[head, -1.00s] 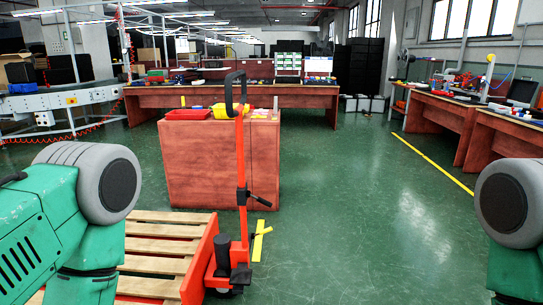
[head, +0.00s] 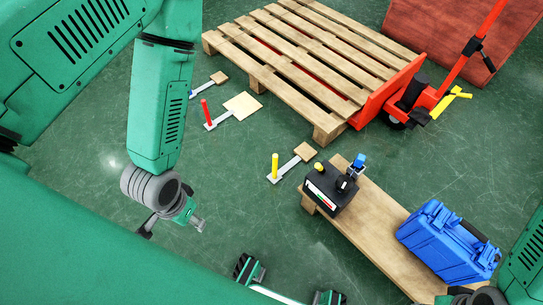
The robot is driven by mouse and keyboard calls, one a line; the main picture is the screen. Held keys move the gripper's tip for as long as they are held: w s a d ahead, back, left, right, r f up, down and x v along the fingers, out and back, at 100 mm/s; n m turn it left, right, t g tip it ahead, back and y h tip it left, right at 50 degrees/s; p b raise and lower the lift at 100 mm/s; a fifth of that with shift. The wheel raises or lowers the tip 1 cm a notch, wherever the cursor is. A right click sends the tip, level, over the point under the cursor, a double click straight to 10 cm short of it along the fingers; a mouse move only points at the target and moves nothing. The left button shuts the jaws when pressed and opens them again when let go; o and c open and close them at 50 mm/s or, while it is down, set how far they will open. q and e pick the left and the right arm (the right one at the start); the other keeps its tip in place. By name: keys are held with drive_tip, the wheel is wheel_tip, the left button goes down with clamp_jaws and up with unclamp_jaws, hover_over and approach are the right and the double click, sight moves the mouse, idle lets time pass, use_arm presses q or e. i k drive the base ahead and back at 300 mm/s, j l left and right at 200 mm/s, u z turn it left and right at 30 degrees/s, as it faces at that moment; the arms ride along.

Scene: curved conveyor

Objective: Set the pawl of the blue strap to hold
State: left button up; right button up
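No strap or pawl can be clearly made out. Three metal strips with wooden plates lie on the floor: one with a yellow post (head: 275,166), one with a red post (head: 206,111), and one with a small blue end (head: 191,94) partly behind my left arm. A small blue part (head: 358,161) sits at the back corner of a black box (head: 329,191) on a wooden bench. My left gripper (head: 178,224) hangs above the floor, left of the yellow post and apart from everything. Its finger opening is too small to read. My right gripper cannot be made out at the lower right.
A blue case (head: 447,242) stands on the bench (head: 378,214). A wooden pallet (head: 290,67) lies at the top with a red pallet jack (head: 440,95) at its right end. A reddish wooden cabinet (head: 460,35) is beyond.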

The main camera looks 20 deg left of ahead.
sight(318, 167)
drive_tip(key=u, duration=0.15)
drive_tip(key=j, duration=1.8)
